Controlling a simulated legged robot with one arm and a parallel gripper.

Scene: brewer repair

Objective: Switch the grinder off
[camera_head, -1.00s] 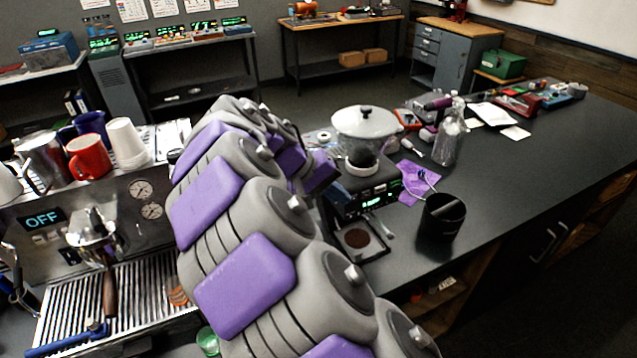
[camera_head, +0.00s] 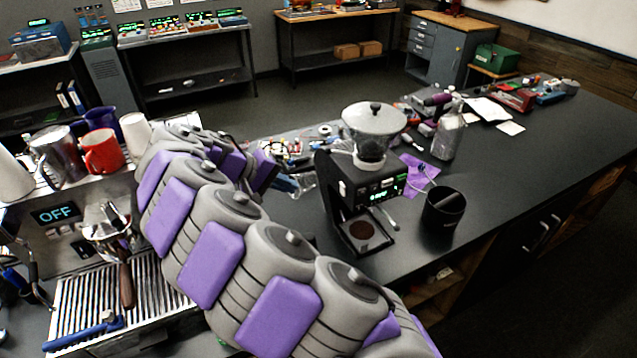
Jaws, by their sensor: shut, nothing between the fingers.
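The grinder is a black machine (camera_head: 352,192) with a clear hopper and pale lid (camera_head: 374,119) on top. A small display (camera_head: 383,193) on its front glows green. Brown grounds lie in the tray (camera_head: 363,232) at its base. Its left side is in plain view, but I cannot make out a switch there. My arm curves up from the bottom right, and my gripper (camera_head: 268,170) is at its far end, left of the grinder and apart from it. The gripper is shut and empty; its fingertips are small and partly hidden by the arm.
An espresso machine (camera_head: 85,250) reading OFF stands at left, with mugs on top, including a red mug (camera_head: 101,152). A black cup (camera_head: 443,210) and purple cloth (camera_head: 418,172) lie right of the grinder. A bottle (camera_head: 447,137) stands behind. The dark counter (camera_head: 520,165) is clear at right.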

